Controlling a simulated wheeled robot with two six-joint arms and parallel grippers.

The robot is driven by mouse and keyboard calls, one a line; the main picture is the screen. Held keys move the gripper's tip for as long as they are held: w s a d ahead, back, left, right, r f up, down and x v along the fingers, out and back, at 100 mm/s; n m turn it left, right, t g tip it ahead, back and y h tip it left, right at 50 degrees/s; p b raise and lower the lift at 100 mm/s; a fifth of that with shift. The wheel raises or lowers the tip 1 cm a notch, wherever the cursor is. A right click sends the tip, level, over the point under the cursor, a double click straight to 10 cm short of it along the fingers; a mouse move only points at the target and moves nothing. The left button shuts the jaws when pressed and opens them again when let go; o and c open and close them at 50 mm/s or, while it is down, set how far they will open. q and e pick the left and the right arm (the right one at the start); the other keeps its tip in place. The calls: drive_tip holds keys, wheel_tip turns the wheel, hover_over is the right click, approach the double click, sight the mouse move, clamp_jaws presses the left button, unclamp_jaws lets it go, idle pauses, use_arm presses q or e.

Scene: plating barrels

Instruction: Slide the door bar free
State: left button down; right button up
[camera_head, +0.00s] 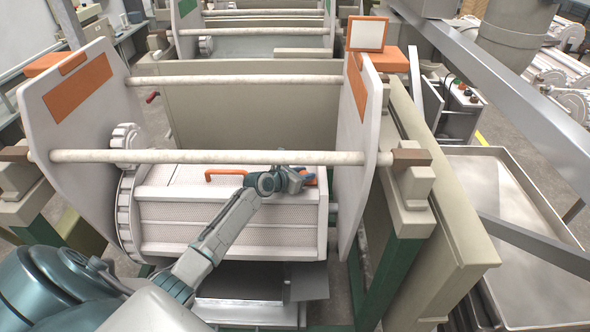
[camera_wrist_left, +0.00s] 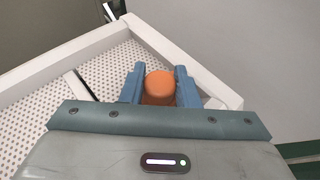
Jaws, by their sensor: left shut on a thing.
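The white perforated barrel (camera_head: 230,235) lies between two white side plates, with its door on top. An orange handle (camera_head: 222,173) shows on the door, left of my left gripper. My left gripper (camera_head: 303,178) is at the right end of the barrel top, with a bit of orange showing beside its fingers. In the left wrist view, its two blue fingers (camera_wrist_left: 159,88) are shut on a rounded orange end (camera_wrist_left: 159,84), which I take to be the door bar's. The gripper and wrist hide most of the bar. My right gripper is not in view.
A pale horizontal rod (camera_head: 200,157) crosses just above the barrel, close to my left wrist, and a second rod (camera_head: 230,80) lies behind it. The right side plate (camera_head: 355,150) stands close to the gripper. A metal tray (camera_head: 530,240) is at the right.

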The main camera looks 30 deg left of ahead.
use_arm(q)
drive_tip(key=c, duration=1.5)
unclamp_jaws()
drive_tip(key=shift+d, duration=0.1)
drive_tip(key=o, duration=0.4)
drive_tip(key=shift+w+d, duration=0.1)
drive_tip(key=shift+d, duration=0.05)
drive_tip(key=shift+s+a+r, duration=0.1)
drive_tip(key=shift+s+a, duration=0.15)
drive_tip(key=shift+s, duration=0.2)
drive_tip(key=b+v, duration=0.1)
drive_tip(key=v, duration=0.8)
drive_tip(key=shift+s+r, duration=0.2)
drive_tip(key=shift+s, duration=0.15)
